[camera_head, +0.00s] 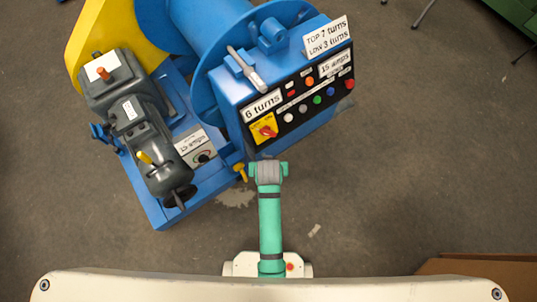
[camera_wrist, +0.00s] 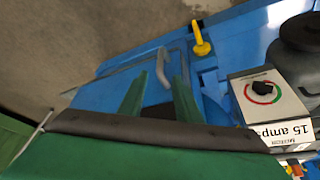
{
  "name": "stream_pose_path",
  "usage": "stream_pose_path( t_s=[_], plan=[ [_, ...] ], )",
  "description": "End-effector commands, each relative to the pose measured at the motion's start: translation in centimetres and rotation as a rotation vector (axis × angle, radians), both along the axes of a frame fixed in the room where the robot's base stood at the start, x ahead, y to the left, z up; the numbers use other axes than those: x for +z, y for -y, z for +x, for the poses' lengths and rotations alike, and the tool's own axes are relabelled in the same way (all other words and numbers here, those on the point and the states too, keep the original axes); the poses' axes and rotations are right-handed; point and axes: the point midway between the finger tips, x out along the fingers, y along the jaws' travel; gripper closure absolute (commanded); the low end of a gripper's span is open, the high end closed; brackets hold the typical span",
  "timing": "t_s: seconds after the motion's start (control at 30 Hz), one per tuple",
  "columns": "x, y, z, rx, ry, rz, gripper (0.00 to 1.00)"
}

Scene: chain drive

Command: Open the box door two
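A yellow knob-like piece (camera_wrist: 201,40) sits on the blue frame beyond the handle. In the head view my green arm reaches up to the front lower edge of the blue machine (camera_head: 232,88); its fingers and the handle are hidden there. The yellow piece (camera_head: 240,171) shows just left of my wrist.
A white 15 amps dial box (camera_head: 195,146) and a grey motor (camera_head: 135,115) are to the left on the machine base. The control panel (camera_head: 300,100) with buttons and a red switch is above my wrist. The floor (camera_head: 430,170) to the right is mostly clear.

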Motion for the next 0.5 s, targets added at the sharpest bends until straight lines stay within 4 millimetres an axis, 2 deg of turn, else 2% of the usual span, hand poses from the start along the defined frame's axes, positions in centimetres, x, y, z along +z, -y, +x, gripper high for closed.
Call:
stream_pose_path(
  t_s=[0.17, 0.5],
  plan=[
    [-1.1, 0.0, 0.4, 0.000, -0.009, 0.000, 0.69],
    [-6.3, -0.1, 2.7, 0.000, -0.007, 0.000, 0.69]
  ],
)
